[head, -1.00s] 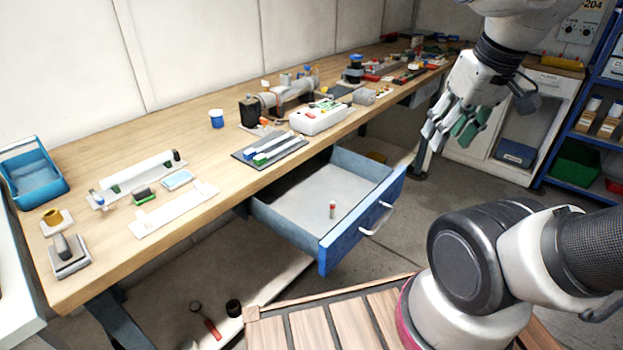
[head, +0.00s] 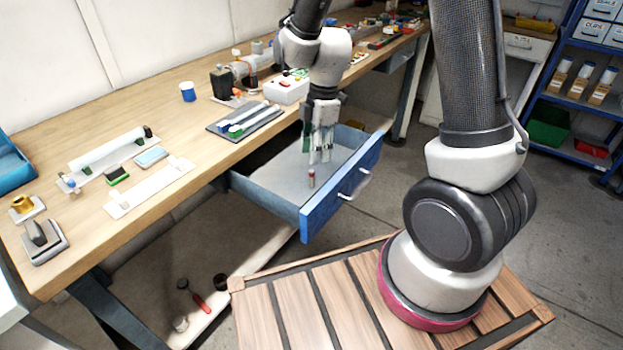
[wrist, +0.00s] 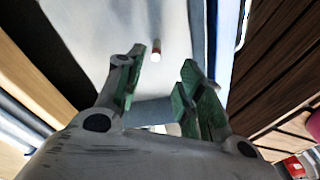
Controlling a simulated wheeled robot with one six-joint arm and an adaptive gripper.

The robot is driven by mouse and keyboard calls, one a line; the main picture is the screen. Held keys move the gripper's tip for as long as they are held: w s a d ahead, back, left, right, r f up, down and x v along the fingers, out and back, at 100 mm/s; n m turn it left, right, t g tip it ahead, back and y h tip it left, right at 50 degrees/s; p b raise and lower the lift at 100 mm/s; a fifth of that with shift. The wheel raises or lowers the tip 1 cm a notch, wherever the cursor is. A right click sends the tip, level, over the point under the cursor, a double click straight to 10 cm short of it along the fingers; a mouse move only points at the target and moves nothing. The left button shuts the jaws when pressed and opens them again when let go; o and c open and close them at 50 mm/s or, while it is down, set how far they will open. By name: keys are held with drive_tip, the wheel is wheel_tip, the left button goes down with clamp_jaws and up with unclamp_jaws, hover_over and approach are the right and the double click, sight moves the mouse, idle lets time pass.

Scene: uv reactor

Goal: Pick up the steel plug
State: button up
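A small upright cylinder with a red-brown band and a pale end, which looks like the steel plug (head: 311,178), stands in the open blue drawer (head: 308,222) near its front. It also shows in the wrist view (wrist: 156,50), beyond the fingers and roughly between their lines. My gripper (head: 320,158) points down over the drawer, just above and slightly behind the plug in the head view. In the wrist view my gripper (wrist: 158,92) has its green-padded fingers apart with nothing between them. I cannot tell the exact height of the fingertips above the plug.
The drawer's blue front with its handle (head: 354,186) and its side walls surround the plug. The workbench top (head: 110,235) is above the drawer's back, with a dark tray (head: 243,120) near its edge. My slatted wooden base is in front. The drawer floor around the plug is bare.

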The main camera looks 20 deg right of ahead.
sight(312, 171)
drive_tip(key=shift+n, duration=0.8)
drive_tip(key=f, duration=0.5)
drive_tip(key=a+f, duration=0.1)
drive_tip(key=f, duration=0.1)
drive_tip(key=shift+w+f, duration=0.15)
drive_tip(key=shift+f, duration=0.2)
clamp_jaws()
